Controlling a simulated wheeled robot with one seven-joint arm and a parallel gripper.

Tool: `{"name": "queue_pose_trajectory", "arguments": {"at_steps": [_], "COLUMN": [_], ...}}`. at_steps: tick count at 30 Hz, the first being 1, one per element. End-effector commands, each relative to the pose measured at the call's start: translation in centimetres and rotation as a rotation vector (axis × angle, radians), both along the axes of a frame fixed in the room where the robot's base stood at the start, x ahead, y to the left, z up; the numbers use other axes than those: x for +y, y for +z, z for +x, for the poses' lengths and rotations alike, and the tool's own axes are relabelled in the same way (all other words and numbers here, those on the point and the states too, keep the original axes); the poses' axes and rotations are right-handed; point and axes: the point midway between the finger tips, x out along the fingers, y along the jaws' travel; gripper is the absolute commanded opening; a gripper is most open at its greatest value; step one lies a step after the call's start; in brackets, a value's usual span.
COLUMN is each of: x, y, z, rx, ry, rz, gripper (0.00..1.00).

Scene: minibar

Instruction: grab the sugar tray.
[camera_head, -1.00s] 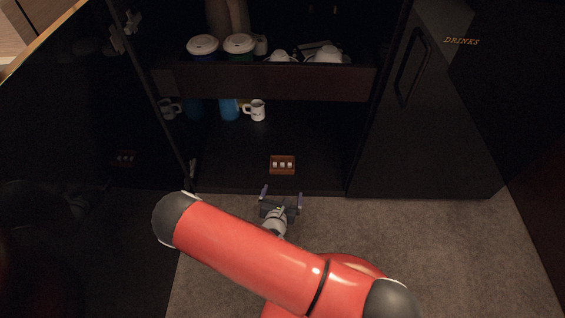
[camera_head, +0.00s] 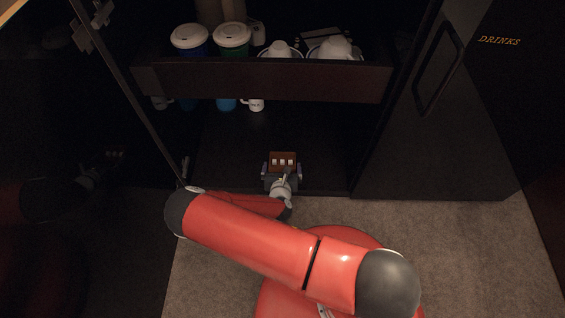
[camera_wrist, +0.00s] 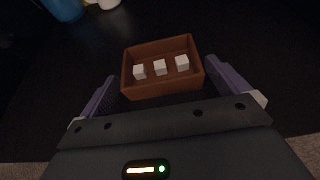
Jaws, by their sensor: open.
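The sugar tray (camera_wrist: 163,89) is a small brown open box with 3 white sugar cubes (camera_wrist: 160,68) in it. It stands on the dark cabinet floor near the front edge, and the head view shows it too (camera_head: 283,155). My gripper (camera_wrist: 160,88) is open, with one finger at the left and one at the right of the tray's near part. The fingers seem apart from the tray's sides in the wrist view. In the head view my gripper (camera_head: 282,171) is right at the tray's near side. The tray's near lower part is hidden there.
A dark drawer or shelf (camera_head: 265,82) above holds lidded cups (camera_head: 232,36) and white cups on saucers (camera_head: 335,48). A white mug (camera_head: 254,104) stands deeper inside. The drinks door (camera_head: 430,110) is at right, a dark door at left. The floor around the tray is clear.

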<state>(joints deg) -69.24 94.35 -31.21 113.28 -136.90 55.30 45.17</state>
Motion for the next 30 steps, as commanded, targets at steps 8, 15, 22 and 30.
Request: {"name": "queue_pose_trajectory", "arguments": {"at_steps": [8, 15, 22, 30], "x": [-0.1, -0.1, -0.1, -0.1], "y": [-1.0, -0.9, -0.9, -0.6], "z": [2.5, 2.5, 2.5, 2.5], "rx": [-0.001, -0.001, -0.001, -0.002], "ry": [-0.001, -0.001, -0.001, -0.001], "rz": [0.001, 0.001, 0.001, 0.000], "gripper": [1.00, 0.93, 0.67, 0.67]}}
